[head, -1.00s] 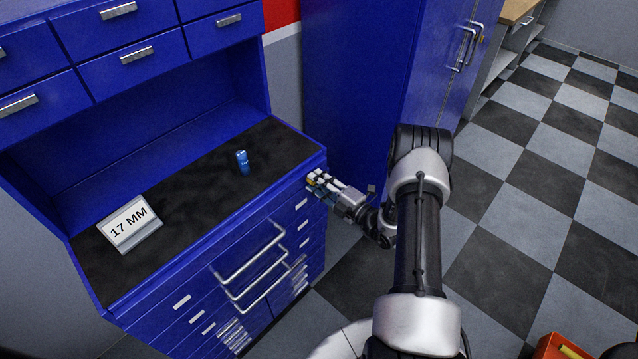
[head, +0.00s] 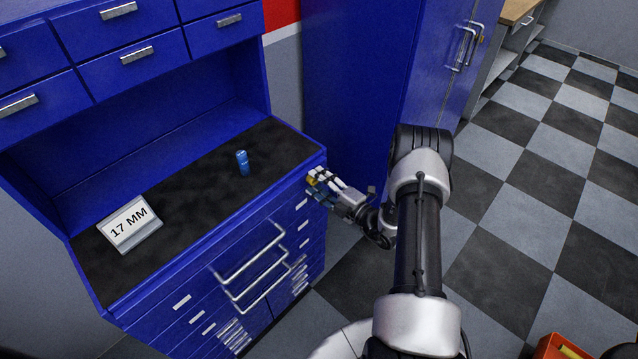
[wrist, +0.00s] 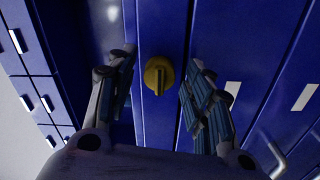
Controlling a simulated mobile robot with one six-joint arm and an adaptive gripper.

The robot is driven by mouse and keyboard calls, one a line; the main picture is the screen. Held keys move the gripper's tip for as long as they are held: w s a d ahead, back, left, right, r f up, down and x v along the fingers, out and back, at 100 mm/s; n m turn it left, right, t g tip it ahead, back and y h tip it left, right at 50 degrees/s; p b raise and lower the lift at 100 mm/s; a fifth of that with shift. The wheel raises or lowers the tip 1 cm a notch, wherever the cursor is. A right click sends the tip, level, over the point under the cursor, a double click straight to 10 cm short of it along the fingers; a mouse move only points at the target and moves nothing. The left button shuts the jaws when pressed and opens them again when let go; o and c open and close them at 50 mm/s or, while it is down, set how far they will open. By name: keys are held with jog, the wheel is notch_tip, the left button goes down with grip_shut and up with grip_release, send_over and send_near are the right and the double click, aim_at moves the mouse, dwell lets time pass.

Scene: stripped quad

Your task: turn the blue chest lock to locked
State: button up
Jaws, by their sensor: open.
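The blue chest (head: 180,310) stands at the left in the head view, with a black top and drawers on its front. Its lock is a round yellow knob (wrist: 158,75) with a raised bar, on the blue front in the wrist view. The bar looks roughly in line with the panel's long edges. My gripper (wrist: 157,92) is open, one finger on each side of the knob, apart from it as far as I can see. In the head view my gripper (head: 317,184) is at the chest's upper right front corner, where a bit of yellow shows by the fingertips.
A blue cup-like can (head: 242,162) and a "17 MM" sign (head: 130,224) stand on the chest top. Drawer handles (head: 250,252) stick out of the front. A tall blue cabinet (head: 355,80) stands to the right. Checkered floor (head: 540,190) is open at the right.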

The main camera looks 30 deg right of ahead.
jog(key=v, duration=1.2)
dwell(0.4)
